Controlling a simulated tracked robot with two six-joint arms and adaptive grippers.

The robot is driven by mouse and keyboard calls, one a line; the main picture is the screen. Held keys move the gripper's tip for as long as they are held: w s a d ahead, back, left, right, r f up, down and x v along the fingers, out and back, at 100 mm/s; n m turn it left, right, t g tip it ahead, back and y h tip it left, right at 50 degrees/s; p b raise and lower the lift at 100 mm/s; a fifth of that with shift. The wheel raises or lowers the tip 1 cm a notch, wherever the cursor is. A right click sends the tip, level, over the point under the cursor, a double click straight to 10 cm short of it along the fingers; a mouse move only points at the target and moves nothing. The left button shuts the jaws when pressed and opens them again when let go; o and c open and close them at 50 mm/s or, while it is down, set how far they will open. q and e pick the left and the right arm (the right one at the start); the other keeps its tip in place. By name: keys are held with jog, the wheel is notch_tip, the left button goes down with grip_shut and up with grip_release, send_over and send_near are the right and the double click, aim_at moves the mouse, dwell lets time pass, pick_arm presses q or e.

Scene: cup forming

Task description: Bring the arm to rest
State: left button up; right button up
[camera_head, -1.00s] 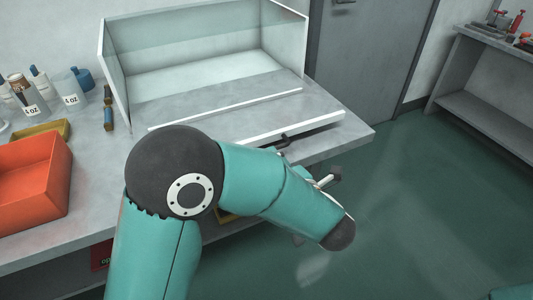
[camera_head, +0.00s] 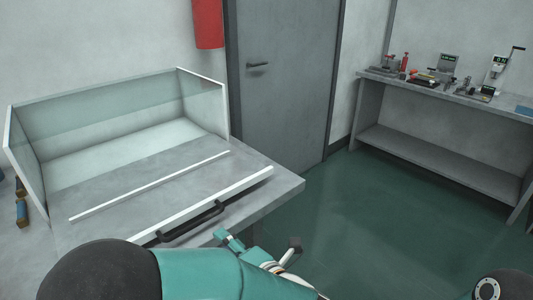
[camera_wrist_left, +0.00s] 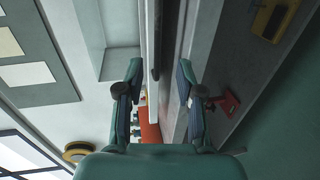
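My left arm (camera_head: 200,275) is teal with a dark grey joint and crosses the bottom of the head view. A dark joint of my right arm (camera_head: 499,288) shows at the lower right; the right gripper is out of view.
A clear-walled box (camera_head: 205,100) stands on the grey bench (camera_head: 285,185). A closed grey door (camera_head: 280,110) is behind. A second bench (camera_head: 435,97) with tools stands at the right. Green floor (camera_head: 380,230) between them is free.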

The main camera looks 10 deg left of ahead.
pick_arm(q)
jog(key=w+a+f+m+g+h+p, duration=0.1)
jog(key=w+f+m+h+p, duration=0.15)
jog(key=f+m+h, duration=0.45)
jog(key=w+f+m+h+p, duration=0.1)
jog(key=f+m+h+p, duration=0.25)
jog(key=f+m, duration=0.6)
jog(key=s+f+m+g+h+p, duration=0.1)
jog(key=s+f+m+g, duration=0.2)
jog(key=s, duration=0.4)
jog(key=s+d+f+m+g+h+p, duration=0.1)
jog(key=s+f+m+g+h, duration=0.1)
jog(key=s, duration=0.5)
jog(key=s+d+f+m+g+h+p, duration=0.1)
jog(key=s+f+m+g+h, duration=0.1)
jog(key=s+f, duration=0.4)
jog(key=shift+s+d+m+g+p, duration=0.25)
jog(key=shift+s+m+g, duration=0.25)
jog(key=shift+m+g, duration=0.5)
pick_arm(e)
notch_tip(320, 180, up, 10)
jog(key=shift+f, duration=0.1)
jog(key=shift+c, duration=0.4)
